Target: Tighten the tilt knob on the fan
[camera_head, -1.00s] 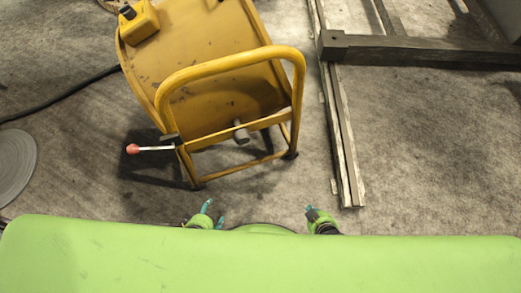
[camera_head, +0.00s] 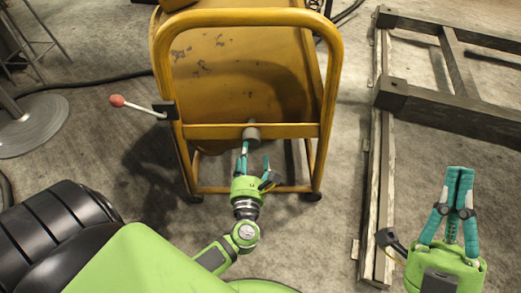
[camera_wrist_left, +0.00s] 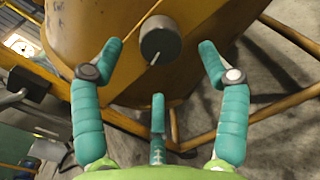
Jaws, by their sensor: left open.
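The yellow fan (camera_head: 235,75) is a worn drum in a tubular frame, standing in front of me. Its grey round tilt knob (camera_head: 250,133) sits on the frame's lower crossbar. In the left wrist view the knob (camera_wrist_left: 160,41) shows a pale line on its face. My left gripper (camera_head: 255,152) is open just below the knob in the head view. In the wrist view its teal fingers (camera_wrist_left: 162,75) are spread, with the knob between and beyond the two upper tips; nothing is held. My right gripper (camera_head: 459,172) is raised at the lower right, its fingers together and empty.
A lever with a red ball (camera_head: 117,101) sticks out left from the fan's frame. A dark metal frame (camera_head: 455,110) and a long rail (camera_head: 377,180) lie to the right. A round stand base (camera_head: 30,127) and a cable are at the left. Bare floor separates fan and rail.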

